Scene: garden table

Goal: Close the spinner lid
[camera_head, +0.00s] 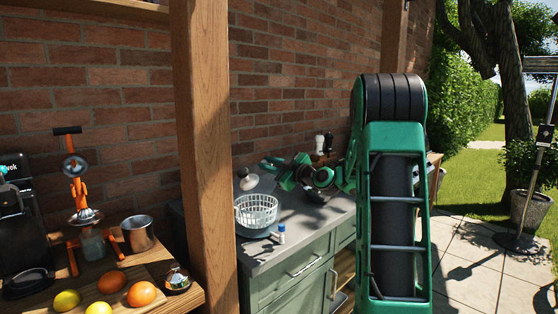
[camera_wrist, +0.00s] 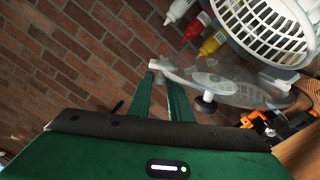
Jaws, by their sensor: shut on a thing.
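The spinner (camera_head: 257,213) is a white slatted basket on the grey counter, with its top open. It also shows at the upper right in the wrist view (camera_wrist: 270,28). The clear lid (camera_wrist: 240,88) has a pale centre and a dark-tipped knob. In the head view the lid (camera_head: 248,181) is small, behind and above the basket, apart from it. In the head view my gripper's fingertips (camera_head: 267,163) are small and partly unclear.
White, red (camera_wrist: 196,25) and yellow (camera_wrist: 211,44) bottles show near the basket in the wrist view. A wooden post (camera_head: 202,150) stands left of the counter (camera_head: 300,240). The brick wall is close behind.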

